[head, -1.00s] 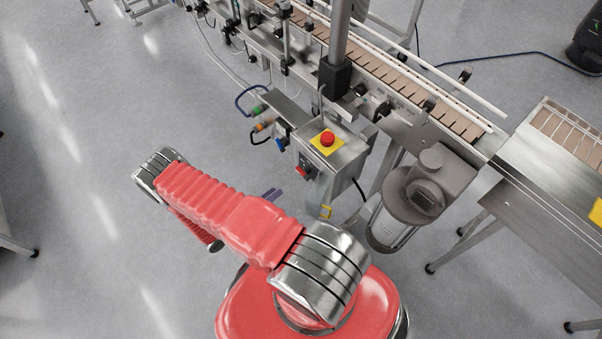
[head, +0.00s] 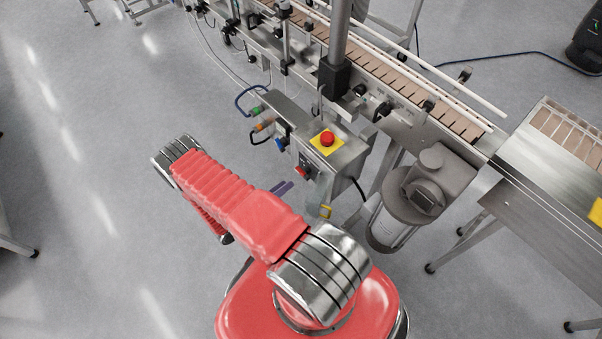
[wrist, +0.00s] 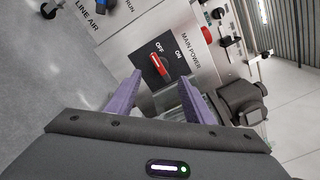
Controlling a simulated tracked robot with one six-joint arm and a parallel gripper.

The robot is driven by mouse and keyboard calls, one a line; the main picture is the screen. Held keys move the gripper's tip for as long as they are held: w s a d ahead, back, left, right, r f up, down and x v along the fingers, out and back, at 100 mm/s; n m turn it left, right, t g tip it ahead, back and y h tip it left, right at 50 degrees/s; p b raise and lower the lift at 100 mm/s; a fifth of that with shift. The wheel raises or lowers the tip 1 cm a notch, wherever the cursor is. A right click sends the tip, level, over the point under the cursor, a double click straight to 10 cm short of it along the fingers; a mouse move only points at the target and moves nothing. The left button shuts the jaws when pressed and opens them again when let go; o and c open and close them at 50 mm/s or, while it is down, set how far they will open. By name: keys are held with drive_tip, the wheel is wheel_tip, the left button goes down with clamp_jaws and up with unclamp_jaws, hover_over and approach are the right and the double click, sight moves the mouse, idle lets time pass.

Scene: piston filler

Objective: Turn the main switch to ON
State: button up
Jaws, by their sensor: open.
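The main switch is a red handle on a black plate, seen close up in the wrist view (wrist: 158,64) under the words MAIN POWER. OFF and ON are printed beside it, and the handle's upper end lies nearer the OFF label. In the head view the switch (head: 302,172) is small, on the front of the control box (head: 345,158). My gripper (wrist: 159,76) is open and empty, its two purple fingers on either side of the switch in the wrist picture and short of the panel. In the head view its purple fingers (head: 282,188) are just in front of the box.
A red emergency button on yellow (head: 327,139) tops the box. A conveyor (head: 400,75) runs behind it, with a motor (head: 425,190) to the right. Hoses and fittings (head: 262,118) are at the left. Open floor (head: 90,220) lies left of my arm.

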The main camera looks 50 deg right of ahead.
sight(300, 172)
drive_tip(key=shift+x, duration=4.5)
drive_tip(key=shift+c, duration=0.5)
drive_tip(key=c, duration=1)
drive_tip(key=shift+d, duration=0.1)
drive_tip(key=shift+w, duration=0.1)
